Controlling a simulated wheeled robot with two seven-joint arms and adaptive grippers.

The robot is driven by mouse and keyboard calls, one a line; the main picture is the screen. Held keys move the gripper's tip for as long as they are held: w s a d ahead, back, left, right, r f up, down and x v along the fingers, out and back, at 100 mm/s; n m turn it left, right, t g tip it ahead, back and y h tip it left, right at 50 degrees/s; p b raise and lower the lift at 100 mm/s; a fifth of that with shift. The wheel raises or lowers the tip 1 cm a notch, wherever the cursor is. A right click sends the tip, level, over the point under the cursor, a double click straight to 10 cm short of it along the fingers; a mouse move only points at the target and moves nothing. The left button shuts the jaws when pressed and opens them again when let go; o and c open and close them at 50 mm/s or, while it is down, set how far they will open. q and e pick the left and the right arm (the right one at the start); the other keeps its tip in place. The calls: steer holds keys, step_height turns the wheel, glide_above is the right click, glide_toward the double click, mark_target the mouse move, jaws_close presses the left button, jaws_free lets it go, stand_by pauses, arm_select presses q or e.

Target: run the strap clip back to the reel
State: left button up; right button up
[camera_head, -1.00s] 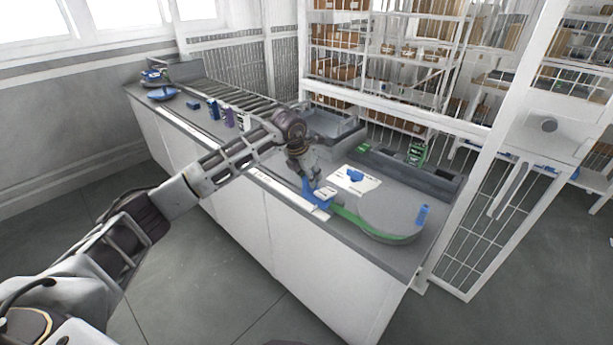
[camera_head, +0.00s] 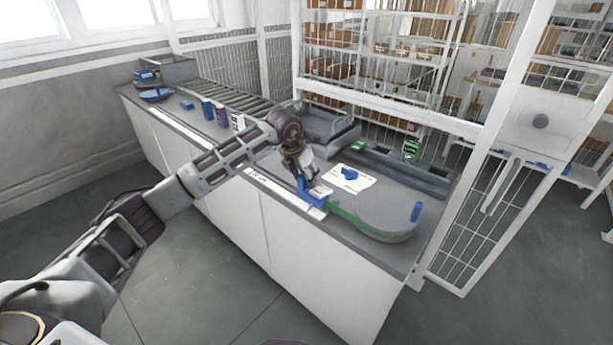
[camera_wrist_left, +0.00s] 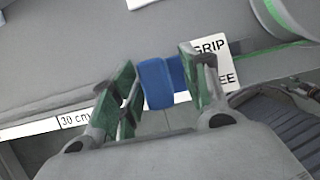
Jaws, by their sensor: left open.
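The blue strap clip (camera_head: 312,197) is at the front edge of the bench, at the end of a green strap (camera_head: 343,214) that runs to the reel. The reel (camera_head: 385,210) is a low grey drum with a blue peg (camera_head: 416,212) on top. My left gripper (camera_head: 303,181) is down at the clip. In the left wrist view the open, green-padded fingers (camera_wrist_left: 157,66) stand on either side of the blue clip (camera_wrist_left: 158,84), with a gap at the left finger. A white label (camera_wrist_left: 212,58) reading "GRIP" is partly hidden by the right finger. My right gripper is not in view.
A white scale strip (camera_head: 270,187) marked "30 cm" in the left wrist view runs along the bench's front edge. A white sheet (camera_head: 350,180) with a blue piece lies behind the clip. A grey tray (camera_head: 325,128) and a roller conveyor (camera_head: 235,97) are farther back.

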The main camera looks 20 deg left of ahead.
arm_select(q)
steer(key=shift+s+a+r, duration=0.2)
steer(key=shift+r, duration=0.5)
steer(key=v, duration=1)
steer(key=shift+s+r, duration=0.15)
steer(key=shift+s, duration=0.05)
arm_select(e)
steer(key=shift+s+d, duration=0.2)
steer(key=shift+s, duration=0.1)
arm_select(q)
steer(key=shift+d, duration=0.1)
